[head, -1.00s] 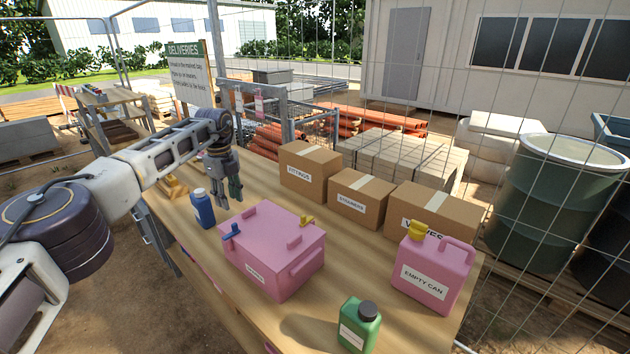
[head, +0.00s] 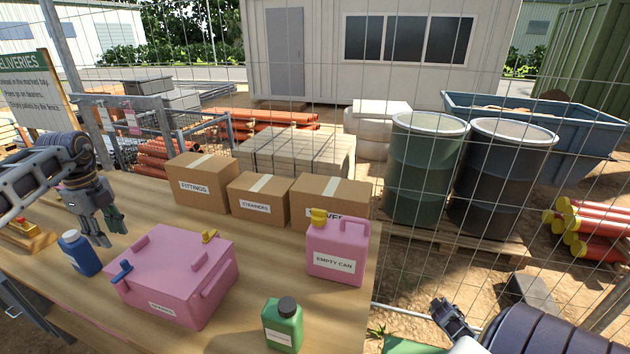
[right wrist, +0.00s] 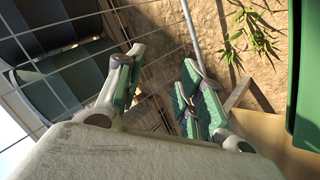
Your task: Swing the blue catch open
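The pink chiller box (head: 165,305) stands on the wooden table with its lid down. The blue catch (head: 121,272) is at the left of its front edge. My right gripper (right wrist: 158,85) is open and empty in the right wrist view, off the table's right side.
A blue bottle (head: 80,254) stands left of the box. A green bottle (head: 283,325) and a pink can (head: 335,254) stand to its right. Cardboard boxes (head: 260,198) line the back. A wire fence runs behind the table. Bare tabletop (head: 245,275) lies between box and can.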

